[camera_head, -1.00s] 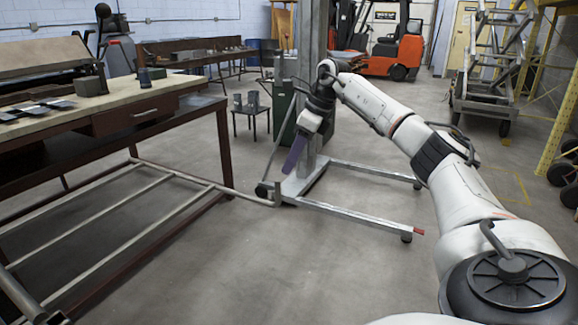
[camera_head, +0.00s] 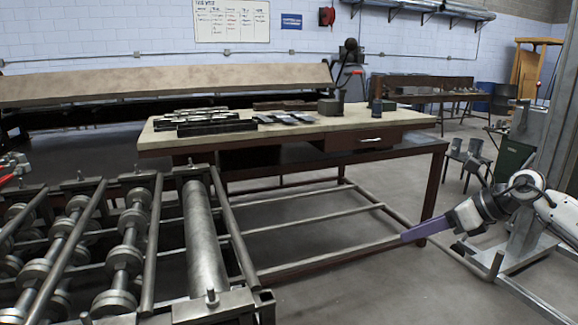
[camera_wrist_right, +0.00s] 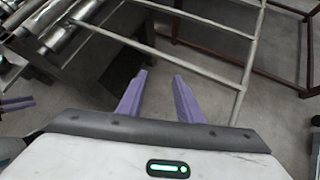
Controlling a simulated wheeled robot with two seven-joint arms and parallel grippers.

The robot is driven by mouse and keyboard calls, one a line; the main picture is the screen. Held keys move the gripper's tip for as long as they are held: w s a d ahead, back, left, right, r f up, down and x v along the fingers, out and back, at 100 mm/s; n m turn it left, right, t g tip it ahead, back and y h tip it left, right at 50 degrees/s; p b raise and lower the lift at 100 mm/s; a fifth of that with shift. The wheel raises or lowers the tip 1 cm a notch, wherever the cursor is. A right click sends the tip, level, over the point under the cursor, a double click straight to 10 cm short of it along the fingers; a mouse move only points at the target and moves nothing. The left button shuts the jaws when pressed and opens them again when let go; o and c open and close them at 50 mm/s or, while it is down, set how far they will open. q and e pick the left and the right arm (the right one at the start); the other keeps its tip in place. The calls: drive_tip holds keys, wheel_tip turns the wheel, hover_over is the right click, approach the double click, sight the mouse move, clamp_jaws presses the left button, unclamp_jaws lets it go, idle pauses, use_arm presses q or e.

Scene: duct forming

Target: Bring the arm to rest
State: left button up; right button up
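My right gripper (camera_head: 428,228) is at the right of the head view, its purple fingers pointing left and slightly down in front of the workbench's lower frame. In the right wrist view the two fingers of the right gripper (camera_wrist_right: 160,79) stand apart with nothing between them. The white right arm (camera_head: 560,214) comes in from the right edge. My left arm does not show in the head view. Small purple pieces at the left edge of the right wrist view look like the left gripper's fingers (camera_wrist_right: 16,103); their opening is not clear.
A workbench (camera_head: 300,132) with dark metal parts on top stands in the middle. A roller machine (camera_head: 205,245) fills the lower left. A grey metal stand (camera_head: 550,130) is at the right, by the right arm. Bare floor (camera_head: 370,285) lies at the lower middle.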

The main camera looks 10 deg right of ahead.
drive_tip(key=w+a+r+m+t+y, duration=0.15)
drive_tip(key=a+m+t, duration=0.4)
drive_tip(key=a, duration=0.55)
drive_tip(key=a+m+t+y, duration=0.35)
drive_tip(key=a+m, duration=0.25)
drive_tip(key=a, duration=0.6)
drive_tip(key=s+d+f+m+g+h, duration=0.25)
drive_tip(key=s+f+m+h, duration=0.45)
drive_tip(key=m, duration=0.4)
drive_tip(key=s+d+f+m+g+h, duration=0.25)
drive_tip(key=s+f+m+h, duration=0.25)
drive_tip(key=s+f+m, duration=0.45)
drive_tip(key=s+a+f+m+g+y, duration=0.15)
drive_tip(key=s+f+m+g, duration=0.3)
drive_tip(key=s, duration=0.55)
drive_tip(key=s+a+f+m+g, duration=0.3)
drive_tip(key=s+f+g, duration=0.15)
drive_tip(key=s, duration=0.55)
drive_tip(key=w+a+f+t+y, duration=0.1)
drive_tip(key=w+a+f+t, duration=0.1)
drive_tip(key=f, duration=0.4)
drive_tip(key=w+a+f+t+y, duration=0.1)
drive_tip(key=a+f+t, duration=0.1)
drive_tip(key=f, duration=0.4)
drive_tip(key=shift+w+a+f+t, duration=0.35)
drive_tip(key=shift+w+f+t, duration=0.05)
drive_tip(key=shift+t, duration=0.4)
